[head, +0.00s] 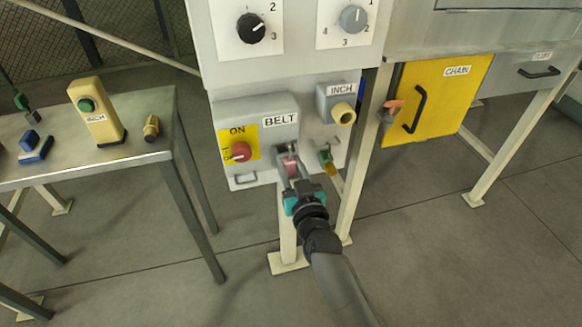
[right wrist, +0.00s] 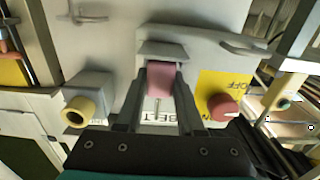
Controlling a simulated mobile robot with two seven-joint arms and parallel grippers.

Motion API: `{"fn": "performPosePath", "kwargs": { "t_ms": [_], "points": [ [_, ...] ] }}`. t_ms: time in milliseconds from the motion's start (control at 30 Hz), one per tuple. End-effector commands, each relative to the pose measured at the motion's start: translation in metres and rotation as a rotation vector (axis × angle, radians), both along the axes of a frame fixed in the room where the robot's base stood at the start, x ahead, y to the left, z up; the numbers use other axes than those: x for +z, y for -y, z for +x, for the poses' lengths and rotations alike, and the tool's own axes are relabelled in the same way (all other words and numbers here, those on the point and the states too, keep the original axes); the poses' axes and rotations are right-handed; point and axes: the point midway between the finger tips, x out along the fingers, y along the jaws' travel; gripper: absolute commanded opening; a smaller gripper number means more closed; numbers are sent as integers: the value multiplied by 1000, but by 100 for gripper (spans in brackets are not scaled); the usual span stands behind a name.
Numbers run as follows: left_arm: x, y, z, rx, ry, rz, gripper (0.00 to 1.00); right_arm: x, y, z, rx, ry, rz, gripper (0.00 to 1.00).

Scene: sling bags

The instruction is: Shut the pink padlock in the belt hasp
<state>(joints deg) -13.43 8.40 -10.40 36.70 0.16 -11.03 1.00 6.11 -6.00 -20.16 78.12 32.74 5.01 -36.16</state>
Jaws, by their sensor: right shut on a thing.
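The pink padlock (head: 290,166) is at the hasp on the lower right of the grey BELT box (head: 262,105). My right gripper (head: 289,162) reaches up to it from below and is shut on its body. In the right wrist view the pink padlock (right wrist: 161,80) sits between the two fingers, just against the grey hasp cover (right wrist: 165,50). The shackle is hidden there, so I cannot tell whether it is open or closed. The red knob (head: 240,152) on the yellow plate stands left of the padlock. My left gripper is not in view.
The INCH box with its cream button (head: 343,113) and a green and orange item (head: 327,160) are close on the right. A yellow CHAIN door (head: 440,95) is farther right.

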Motion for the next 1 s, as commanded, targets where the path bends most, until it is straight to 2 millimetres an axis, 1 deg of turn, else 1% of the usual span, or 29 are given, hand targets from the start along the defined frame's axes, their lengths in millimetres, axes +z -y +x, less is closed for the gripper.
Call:
{"fn": "performPosePath", "kwargs": {
  "t_ms": [733, 767, 1000],
  "points": [
    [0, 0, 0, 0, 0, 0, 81, -2, 0, 1, 0, 3, 1, 0],
    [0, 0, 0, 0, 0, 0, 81, -2, 0, 1, 0, 3, 1, 38],
    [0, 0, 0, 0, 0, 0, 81, -2, 0, 0, 0, 2, 1, 65]
  ]
}}
